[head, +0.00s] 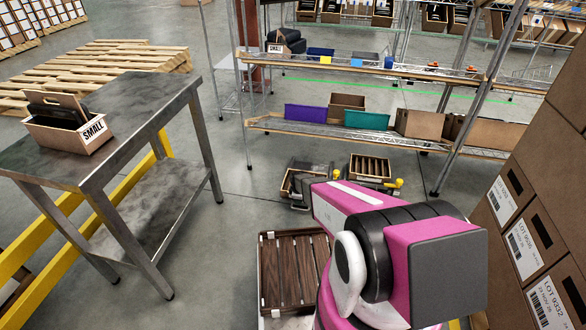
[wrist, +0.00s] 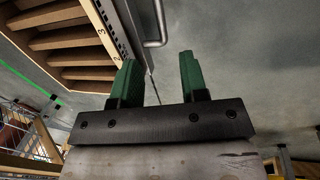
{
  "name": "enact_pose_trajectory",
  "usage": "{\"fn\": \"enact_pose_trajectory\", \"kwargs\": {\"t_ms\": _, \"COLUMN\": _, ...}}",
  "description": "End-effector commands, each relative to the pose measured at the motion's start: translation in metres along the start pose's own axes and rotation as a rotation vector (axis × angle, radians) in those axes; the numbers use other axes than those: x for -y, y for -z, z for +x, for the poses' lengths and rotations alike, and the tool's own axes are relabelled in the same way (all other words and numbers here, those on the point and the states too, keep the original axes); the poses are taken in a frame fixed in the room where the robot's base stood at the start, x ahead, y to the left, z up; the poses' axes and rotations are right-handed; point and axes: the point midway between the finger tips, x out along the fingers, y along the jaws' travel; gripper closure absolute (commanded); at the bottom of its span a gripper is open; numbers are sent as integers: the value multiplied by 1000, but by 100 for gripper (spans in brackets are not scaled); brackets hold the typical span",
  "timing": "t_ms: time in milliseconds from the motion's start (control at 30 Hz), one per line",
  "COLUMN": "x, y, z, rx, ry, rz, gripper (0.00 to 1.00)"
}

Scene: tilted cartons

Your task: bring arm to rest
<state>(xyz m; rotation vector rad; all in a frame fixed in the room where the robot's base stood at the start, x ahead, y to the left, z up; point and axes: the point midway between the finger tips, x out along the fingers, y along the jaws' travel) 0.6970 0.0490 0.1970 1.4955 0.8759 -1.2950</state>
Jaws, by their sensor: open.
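My arm (head: 385,260) shows in the head view as pink and dark links, folded in front of my body at the lower middle. My gripper is hidden behind these links in that view. In the wrist view my gripper (wrist: 158,82) shows two green fingers on a dark bar. The fingers stand well apart with nothing between them, so it is open and empty. Beyond them are grey floor and part of a slatted wooden carrier (wrist: 75,48). The fingers appear to touch nothing.
A metal table (head: 130,95) at left bears a carton marked SMALL (head: 68,122). A wire shelf rack (head: 350,68) with bins stands ahead. Stacked brown cartons (head: 530,230) rise close on the right. A slatted wooden box (head: 290,270) lies low beside my arm. Open floor (head: 225,235) lies right of the table.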

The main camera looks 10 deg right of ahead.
Motion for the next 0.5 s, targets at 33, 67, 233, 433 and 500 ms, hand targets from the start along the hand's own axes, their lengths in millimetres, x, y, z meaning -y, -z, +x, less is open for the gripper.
{"fn": "enact_pose_trajectory", "kwargs": {"t_ms": 33, "x": 0, "y": 0, "z": 0, "rx": 0, "ry": 0, "rz": 0, "gripper": 60}}
{"fn": "enact_pose_trajectory", "kwargs": {"t_ms": 67, "x": 0, "y": 0, "z": 0, "rx": 0, "ry": 0, "rz": 0, "gripper": 60}}
{"fn": "enact_pose_trajectory", "kwargs": {"t_ms": 233, "x": 3, "y": -6, "z": -27, "rx": 2, "ry": 7, "rz": 60, "gripper": 60}}
{"fn": "enact_pose_trajectory", "kwargs": {"t_ms": 433, "x": 17, "y": -35, "z": -139, "rx": 16, "ry": 43, "rz": 353, "gripper": 60}}
{"fn": "enact_pose_trajectory", "kwargs": {"t_ms": 500, "x": 27, "y": -47, "z": -183, "rx": 26, "ry": 62, "rz": 483, "gripper": 60}}
